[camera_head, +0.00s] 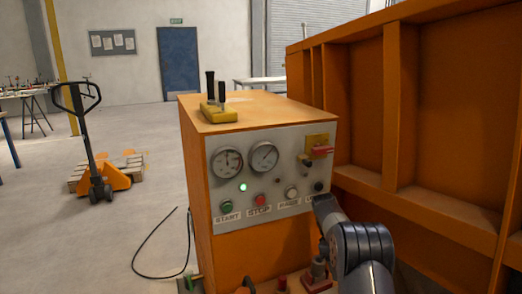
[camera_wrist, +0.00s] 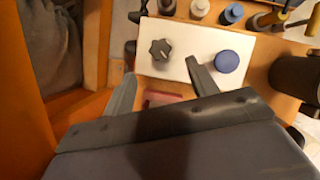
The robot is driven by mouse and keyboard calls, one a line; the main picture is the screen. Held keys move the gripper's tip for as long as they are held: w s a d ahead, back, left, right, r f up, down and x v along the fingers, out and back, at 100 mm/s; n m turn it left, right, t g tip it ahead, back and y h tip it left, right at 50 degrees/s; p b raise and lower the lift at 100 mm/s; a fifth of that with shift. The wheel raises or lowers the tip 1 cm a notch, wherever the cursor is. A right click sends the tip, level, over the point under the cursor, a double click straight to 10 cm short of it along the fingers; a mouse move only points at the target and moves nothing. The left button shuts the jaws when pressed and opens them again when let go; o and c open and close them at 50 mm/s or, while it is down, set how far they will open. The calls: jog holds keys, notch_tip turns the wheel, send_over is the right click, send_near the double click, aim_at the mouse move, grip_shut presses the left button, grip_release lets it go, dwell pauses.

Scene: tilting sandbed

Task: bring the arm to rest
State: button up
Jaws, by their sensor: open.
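My arm (camera_head: 365,246) rises from the lower right in the head view, in front of the orange control cabinet (camera_head: 250,262). Its upper part covers some of the label at the panel's lower right. I cannot make out my gripper's fingers there. In the wrist view my gripper (camera_wrist: 160,90) is open, its two dark fingers apart with nothing held between them. Beyond the fingers lie a white plate (camera_wrist: 196,48) with a black knob (camera_wrist: 161,50) and a round blue part (camera_wrist: 227,63). I cannot tell whether a finger touches the plate.
The cabinet's grey panel (camera_head: 283,162) has gauges, a lit green lamp (camera_head: 243,187), buttons and a red-handled switch (camera_head: 319,150). A yellow lever box (camera_head: 218,112) sits on top. A large orange ribbed wall (camera_head: 445,110) stands close at right. A pallet truck (camera_head: 117,178) stands left, with open floor around.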

jog(key=x, duration=0.8)
jog(key=shift+s+d, duration=0.1)
jog(key=shift+s, duration=0.05)
jog(key=n+t+b, duration=0.1)
jog(key=n, duration=0.2)
jog(key=shift+h, duration=0.4)
jog(key=n+t+b, duration=0.1)
jog(key=n, duration=0.2)
jog(key=n+t+b, duration=0.1)
jog(key=n, duration=0.2)
jog(key=shift+s+f+b, duration=0.1)
jog(key=shift+s+b, duration=0.1)
jog(key=shift+b, duration=0.1)
jog(key=n+t+b, duration=0.2)
jog(key=n, duration=0.2)
jog(key=shift+s+n+b, duration=0.1)
jog(key=shift+n+b, duration=0.3)
jog(key=n+t+b, duration=0.1)
jog(key=n+b, duration=0.1)
jog(key=n, duration=0.2)
jog(key=shift+y, duration=0.4)
jog(key=shift+v, duration=1.85)
